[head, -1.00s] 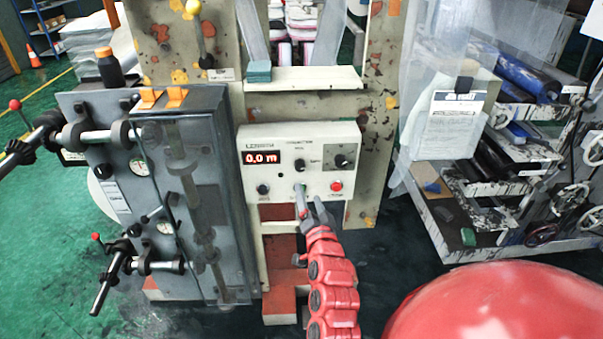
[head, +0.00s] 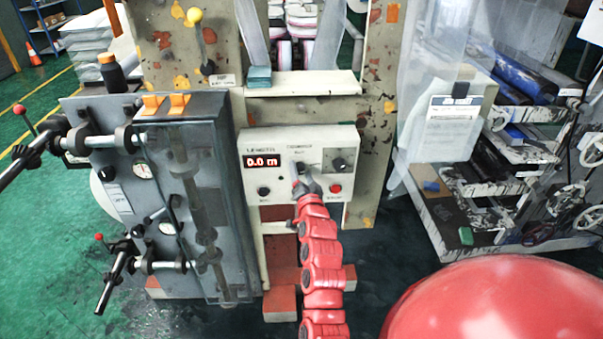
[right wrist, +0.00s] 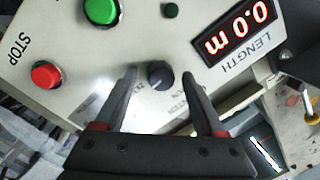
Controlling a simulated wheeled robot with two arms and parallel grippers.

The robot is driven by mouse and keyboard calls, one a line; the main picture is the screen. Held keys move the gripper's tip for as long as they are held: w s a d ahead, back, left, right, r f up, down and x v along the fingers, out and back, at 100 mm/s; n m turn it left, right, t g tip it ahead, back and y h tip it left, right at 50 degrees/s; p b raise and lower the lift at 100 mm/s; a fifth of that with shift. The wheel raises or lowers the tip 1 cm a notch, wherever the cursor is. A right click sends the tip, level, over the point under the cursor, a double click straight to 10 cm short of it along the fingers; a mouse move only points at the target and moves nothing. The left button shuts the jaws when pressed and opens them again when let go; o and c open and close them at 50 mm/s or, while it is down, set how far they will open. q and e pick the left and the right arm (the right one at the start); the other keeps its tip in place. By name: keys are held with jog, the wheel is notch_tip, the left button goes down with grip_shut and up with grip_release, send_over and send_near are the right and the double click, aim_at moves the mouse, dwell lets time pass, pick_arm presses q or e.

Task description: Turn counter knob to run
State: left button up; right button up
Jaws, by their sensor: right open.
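The pale counter box (head: 255,187) is fixed to the machine frame, with a red-lit length display (head: 263,162) reading 0.0 m. Its black counter knob (right wrist: 160,75) lies between the two fingers of my right gripper (right wrist: 158,78) in the right wrist view. The fingers are open, with a small gap on each side of the knob. The labels beside the knob are partly covered and blurred; I cannot tell which way it points. In the head view my right gripper (head: 304,183) is at the panel's middle, fingertips just below the knob (head: 303,168). My left gripper is not in view.
The red stop button (head: 335,189) is close to the right of the gripper; it also shows in the right wrist view (right wrist: 46,75) near a green button (right wrist: 103,10). A grey cabinet (head: 185,200) with bar handles stands left. A shelf ledge (head: 320,83) projects above the box.

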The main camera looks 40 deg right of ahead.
grip_shut()
jog(key=shift+n, duration=0.4)
jog(key=n+b, duration=0.3)
jog(key=n, duration=0.1)
jog(key=shift+f+g, duration=0.1)
jog(key=shift+g, duration=0.3)
jog(key=n+b, duration=0.3)
jog(key=n, duration=0.1)
jog(key=shift+a+n, duration=0.1)
jog(key=shift+n, duration=0.2)
jog(key=n, duration=0.1)
jog(key=n+g, duration=0.1)
jog(key=n, duration=0.1)
jog(key=shift+r+h+b, duration=0.25)
jog(key=shift+h+b, duration=0.05)
jog(key=shift+b, duration=0.05)
jog(key=n, duration=0.4)
jog(key=shift+w+a, duration=0.1)
jog(key=shift+g+h, duration=0.3)
